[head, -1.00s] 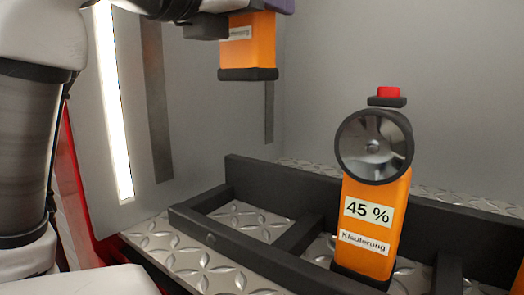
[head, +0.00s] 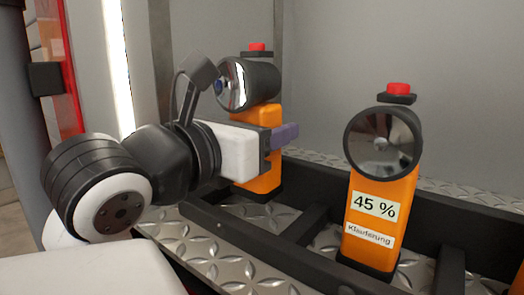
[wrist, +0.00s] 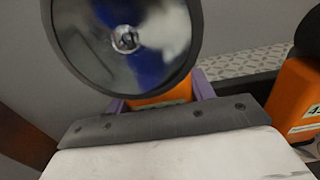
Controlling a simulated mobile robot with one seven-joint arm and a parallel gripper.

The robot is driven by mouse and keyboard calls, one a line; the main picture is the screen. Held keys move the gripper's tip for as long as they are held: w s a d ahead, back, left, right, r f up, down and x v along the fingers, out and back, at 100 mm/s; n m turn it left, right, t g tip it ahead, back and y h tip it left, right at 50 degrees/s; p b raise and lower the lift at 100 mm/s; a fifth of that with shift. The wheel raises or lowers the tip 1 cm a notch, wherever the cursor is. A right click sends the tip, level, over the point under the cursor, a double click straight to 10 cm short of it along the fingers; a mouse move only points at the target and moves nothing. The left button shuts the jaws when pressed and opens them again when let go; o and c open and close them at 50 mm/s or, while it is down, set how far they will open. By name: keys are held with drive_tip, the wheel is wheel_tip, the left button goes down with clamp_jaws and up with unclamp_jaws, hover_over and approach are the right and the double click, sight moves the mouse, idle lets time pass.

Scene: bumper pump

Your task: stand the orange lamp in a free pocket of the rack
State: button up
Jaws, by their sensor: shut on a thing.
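The held orange lamp (head: 264,116) has a round black-rimmed head and a red top button. It is upright at the left pocket of the dark rack (head: 268,256). Its black base shows low inside the rack frame; I cannot tell whether it touches the pocket floor. My gripper (head: 284,136) is shut on its orange body from the front left, with purple fingers at its sides. In the wrist view the lamp's head (wrist: 125,40) fills the top, and its orange body (wrist: 160,95) shows between the fingers.
A second orange lamp (head: 376,215), labelled "45 %", stands in the rack pocket to the right. Part of an orange object (head: 519,280) shows at the right edge. Grey walls (head: 400,45) enclose the back, with patterned metal flooring (head: 215,262) in front of the rack.

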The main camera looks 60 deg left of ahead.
drive_tip(key=shift+f, duration=1.7)
drive_tip(key=shift+f, duration=0.1)
drive_tip(key=o, duration=1.3)
drive_tip(key=shift+o, duration=0.2)
